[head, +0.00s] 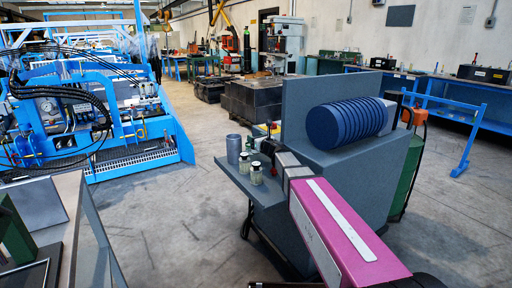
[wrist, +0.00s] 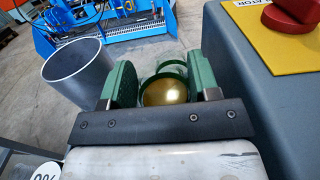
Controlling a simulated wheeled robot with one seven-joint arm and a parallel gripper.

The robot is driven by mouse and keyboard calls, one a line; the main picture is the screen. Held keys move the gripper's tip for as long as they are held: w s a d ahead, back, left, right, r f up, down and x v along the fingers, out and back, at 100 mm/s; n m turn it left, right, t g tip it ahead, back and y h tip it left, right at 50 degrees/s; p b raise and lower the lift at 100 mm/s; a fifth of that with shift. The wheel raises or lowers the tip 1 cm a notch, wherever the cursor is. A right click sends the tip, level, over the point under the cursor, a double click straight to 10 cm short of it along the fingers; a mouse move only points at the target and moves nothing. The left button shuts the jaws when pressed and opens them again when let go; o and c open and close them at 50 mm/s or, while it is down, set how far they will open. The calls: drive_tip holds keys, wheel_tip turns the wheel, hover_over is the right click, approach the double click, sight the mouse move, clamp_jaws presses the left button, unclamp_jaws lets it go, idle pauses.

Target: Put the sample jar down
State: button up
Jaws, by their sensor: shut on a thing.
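My gripper (wrist: 160,88) shows in the wrist view with its two green-padded fingers on either side of a round gold-topped sample jar (wrist: 168,93). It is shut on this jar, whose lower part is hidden. In the head view my gripper (head: 270,152) is over the right side of a small grey shelf (head: 231,178), and the held jar is hard to make out there. Two small jars with pale lids, one nearer (head: 256,173) and one behind it (head: 244,163), stand on the shelf to the left of my gripper. I cannot tell whether the held jar touches the shelf.
An open grey cup (head: 233,148) stands at the shelf's left; it also shows left of my fingers in the wrist view (wrist: 78,75). The grey machine (head: 310,150) with a blue ribbed cylinder (head: 350,122) rises close behind and right. The shelf's front-left part is bare.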

drive_tip(key=shift+f, duration=1.85)
drive_tip(key=o, duration=1)
drive_tip(key=shift+f, duration=0.1)
drive_tip(key=v, duration=0.7)
drive_tip(key=shift+s+d, duration=0.15)
drive_tip(key=shift+s, duration=0.15)
